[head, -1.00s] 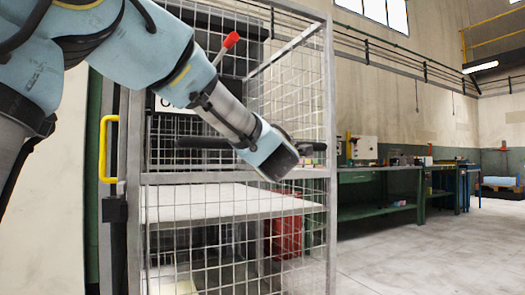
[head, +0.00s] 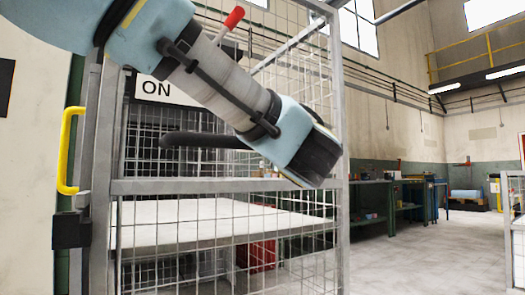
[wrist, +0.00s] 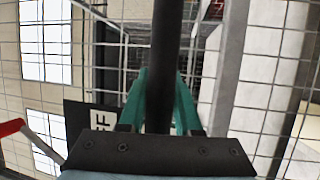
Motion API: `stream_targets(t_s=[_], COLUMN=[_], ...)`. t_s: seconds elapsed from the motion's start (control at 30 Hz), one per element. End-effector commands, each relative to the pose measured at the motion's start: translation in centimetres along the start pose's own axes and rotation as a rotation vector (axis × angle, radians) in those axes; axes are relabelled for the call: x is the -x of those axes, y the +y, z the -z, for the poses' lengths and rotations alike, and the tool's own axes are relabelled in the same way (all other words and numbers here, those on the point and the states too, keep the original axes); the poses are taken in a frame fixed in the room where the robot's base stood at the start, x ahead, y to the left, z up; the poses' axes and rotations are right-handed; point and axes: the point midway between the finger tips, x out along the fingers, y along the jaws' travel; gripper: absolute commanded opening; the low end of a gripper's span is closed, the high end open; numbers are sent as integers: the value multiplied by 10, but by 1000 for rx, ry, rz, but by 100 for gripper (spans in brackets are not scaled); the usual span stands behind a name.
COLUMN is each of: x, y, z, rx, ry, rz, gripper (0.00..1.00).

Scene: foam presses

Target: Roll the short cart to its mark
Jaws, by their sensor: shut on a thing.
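My gripper (wrist: 162,90) shows its two green fingers in the wrist view, one on each side of a thick black bar (wrist: 168,35), and is shut on it. In the head view the black bar (head: 195,140) runs level and passes behind my arm. The end of my arm (head: 312,158) hides the fingers there. The bar looks like a push handle. I cannot tell the short cart's body apart from the wire mesh frame (head: 225,187) with a pale shelf (head: 190,225) behind it. I do not see a floor mark.
A yellow handle (head: 68,150) is on a post at the left. A red-tipped lever (head: 233,17) and an ON sign (head: 165,90) are behind my arm. A red object (head: 262,252) stands behind the mesh. Green benches (head: 368,205) line the back wall. Open floor (head: 430,250) lies right.

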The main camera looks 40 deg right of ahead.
Motion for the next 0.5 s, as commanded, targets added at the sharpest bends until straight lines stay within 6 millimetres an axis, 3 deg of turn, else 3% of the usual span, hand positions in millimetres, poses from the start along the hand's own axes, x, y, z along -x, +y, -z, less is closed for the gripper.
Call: stream_targets(t_s=[0.2,0.5], x=[17,20], y=[6,7], z=[-10,-11], rx=[2,2], ry=[-10,-8], rz=[-4,-5], gripper=[0,0])
